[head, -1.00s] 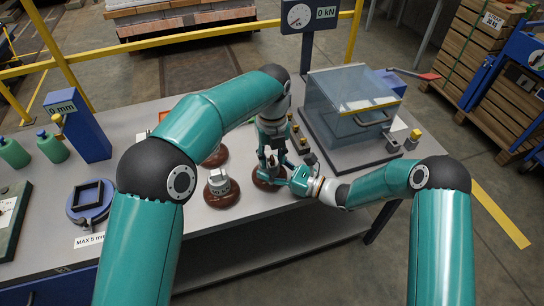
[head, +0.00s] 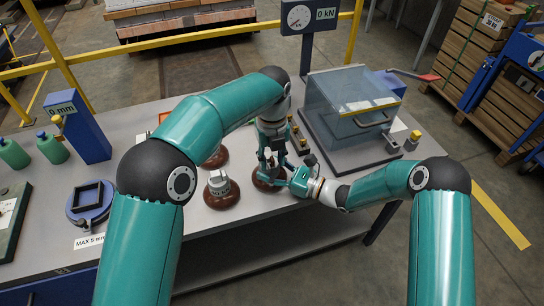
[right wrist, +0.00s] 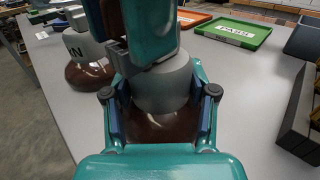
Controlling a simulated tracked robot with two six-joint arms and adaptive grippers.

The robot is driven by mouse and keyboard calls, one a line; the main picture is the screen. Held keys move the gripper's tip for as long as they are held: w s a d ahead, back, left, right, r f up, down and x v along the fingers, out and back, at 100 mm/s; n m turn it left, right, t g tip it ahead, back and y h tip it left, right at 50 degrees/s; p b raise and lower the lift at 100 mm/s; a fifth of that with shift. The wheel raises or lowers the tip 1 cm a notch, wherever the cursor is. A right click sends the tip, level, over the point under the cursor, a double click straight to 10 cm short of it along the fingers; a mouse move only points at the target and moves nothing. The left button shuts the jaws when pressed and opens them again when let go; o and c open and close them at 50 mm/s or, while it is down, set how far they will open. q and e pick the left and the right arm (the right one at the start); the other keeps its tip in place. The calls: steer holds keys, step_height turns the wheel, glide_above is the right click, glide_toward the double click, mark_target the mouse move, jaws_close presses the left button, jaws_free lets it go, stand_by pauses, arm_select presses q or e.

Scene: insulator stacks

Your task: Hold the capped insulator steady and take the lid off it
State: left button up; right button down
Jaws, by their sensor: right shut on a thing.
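The insulator between my grippers has a brown disc (head: 266,184) at the front middle of the table in the head view. In the right wrist view its grey top part (right wrist: 162,88) stands upright above the brown disc (right wrist: 160,128). My right gripper (right wrist: 160,105) has its fingers on both sides of this grey part and is shut on the insulator, low down from the right. My left gripper (head: 271,163) points down over the same insulator from above. Its fingers hide the top, so I cannot tell whether they grip the lid.
Another insulator (head: 221,192) with a grey top stands close on the left, and a further one (head: 216,158) behind it. A clear-walled box (head: 345,105) stands at the back right. A green tray (right wrist: 232,33) shows in the right wrist view.

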mark_target(272, 158)
arm_select(q)
step_height(272, 158, up, 12)
stand_by(0.7)
arm_select(e)
steer(key=shift+c, duration=1.3)
jaws_free()
